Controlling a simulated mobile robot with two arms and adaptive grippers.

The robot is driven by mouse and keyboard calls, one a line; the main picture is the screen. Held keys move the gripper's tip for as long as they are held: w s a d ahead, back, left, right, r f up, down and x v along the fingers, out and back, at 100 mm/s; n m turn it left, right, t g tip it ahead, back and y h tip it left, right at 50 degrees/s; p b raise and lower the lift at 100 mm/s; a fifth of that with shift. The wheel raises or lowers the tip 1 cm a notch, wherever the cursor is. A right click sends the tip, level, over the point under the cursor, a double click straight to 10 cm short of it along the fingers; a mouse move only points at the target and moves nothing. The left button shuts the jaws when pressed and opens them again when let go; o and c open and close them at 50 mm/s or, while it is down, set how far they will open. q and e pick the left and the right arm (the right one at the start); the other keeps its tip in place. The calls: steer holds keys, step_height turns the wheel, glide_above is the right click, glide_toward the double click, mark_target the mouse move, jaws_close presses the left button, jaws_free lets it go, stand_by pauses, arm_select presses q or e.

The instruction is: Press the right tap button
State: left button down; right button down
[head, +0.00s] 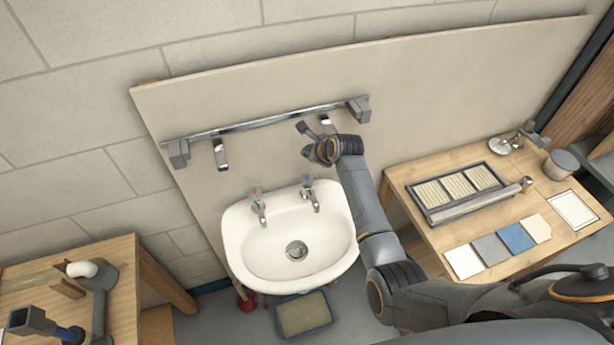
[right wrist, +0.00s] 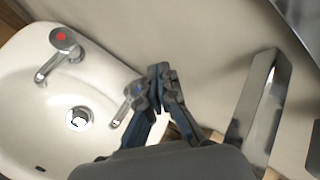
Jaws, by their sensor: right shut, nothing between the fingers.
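The white sink (head: 290,270) hangs on the panel with two chrome taps. The right tap (head: 315,203) has a blue-marked button (head: 307,180) on top. The left tap (head: 260,209) has a red-marked button, clear in the right wrist view (right wrist: 61,37). My right gripper (head: 312,151) is shut and empty, above and behind the right tap in the picture, apart from it as far as I can tell. My left gripper is not in view.
A metal rail (head: 265,119) with two hanging brackets runs along the panel (head: 440,90) above the sink. A wooden table (head: 405,180) with a tray and sample tiles stands right. Another wooden table (head: 125,265) with tools stands left. A bin (head: 304,314) sits below the sink.

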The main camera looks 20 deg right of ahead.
steer(key=shift+f, duration=0.15)
steer(key=b, duration=0.6)
glide_above(308, 180)
step_height(308, 180, down, 7)
steer(key=shift+r, duration=0.15)
steer(key=shift+f, duration=0.9)
steer(key=shift+f, duration=0.15)
steer(key=shift+f, duration=0.3)
